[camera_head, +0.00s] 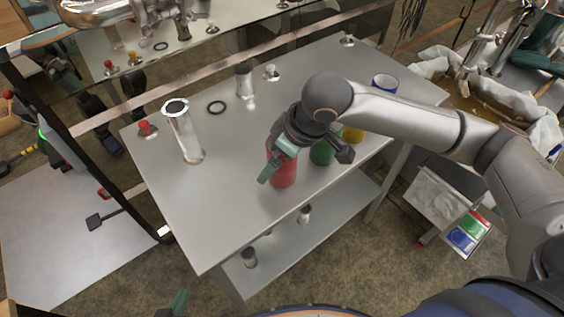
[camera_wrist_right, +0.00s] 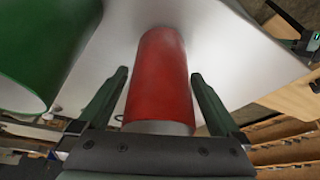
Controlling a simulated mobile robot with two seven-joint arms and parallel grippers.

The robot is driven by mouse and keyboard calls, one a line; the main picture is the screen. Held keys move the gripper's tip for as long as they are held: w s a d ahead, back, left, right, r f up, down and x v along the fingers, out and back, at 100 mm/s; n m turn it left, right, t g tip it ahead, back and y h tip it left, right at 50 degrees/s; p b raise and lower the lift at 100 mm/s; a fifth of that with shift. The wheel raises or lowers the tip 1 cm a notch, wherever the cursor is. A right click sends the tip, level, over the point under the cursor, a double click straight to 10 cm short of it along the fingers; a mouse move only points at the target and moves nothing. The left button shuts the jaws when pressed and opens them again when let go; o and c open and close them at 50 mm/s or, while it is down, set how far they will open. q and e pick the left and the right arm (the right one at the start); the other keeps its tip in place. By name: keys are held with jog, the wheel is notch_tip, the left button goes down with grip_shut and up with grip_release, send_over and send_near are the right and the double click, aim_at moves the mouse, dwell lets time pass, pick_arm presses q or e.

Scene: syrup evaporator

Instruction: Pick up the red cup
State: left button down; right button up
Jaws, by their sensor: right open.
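The red cup (camera_head: 284,176) stands near the front edge of the grey metal table (camera_head: 225,225), partly covered by my right gripper. My right gripper (camera_wrist_right: 160,76) is open. In the right wrist view its two fingers lie on either side of the red cup (camera_wrist_right: 160,88), with a visible gap on each side. Only a green fingertip of my left gripper (camera_head: 178,302) shows at the bottom edge, away from the table.
A green cup (camera_head: 322,153) and a yellow cup (camera_head: 353,135) stand just right of the red cup, partly behind my right arm. A blue-and-white cup (camera_head: 384,84) is farther back. A tall metal cylinder (camera_head: 184,132) stands left. The table's front left is clear.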

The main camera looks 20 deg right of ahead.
jog(key=c, duration=1.3)
jog(key=shift+c, duration=0.2)
jog(key=shift+r, duration=0.15)
